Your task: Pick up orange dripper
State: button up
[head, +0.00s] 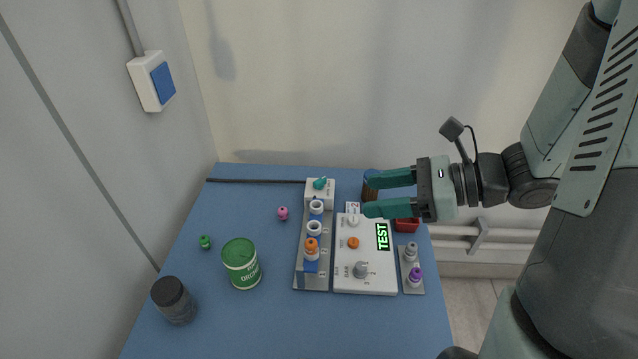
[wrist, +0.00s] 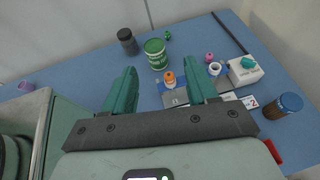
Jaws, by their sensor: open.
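The orange dripper (head: 312,245) stands upright in the front place of a narrow grey rack (head: 312,283), left of the white tester panel.
The tester panel (head: 347,282) has an orange button, a grey knob and a lit "TEST" display. A green can (head: 241,265), dark jar (head: 173,300), pink dripper (head: 283,213) and green dripper (head: 205,242) stand left.

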send_near(316, 243)
jog(key=x, duration=0.9)
jog(key=shift+d, duration=0.15)
grip_shut()
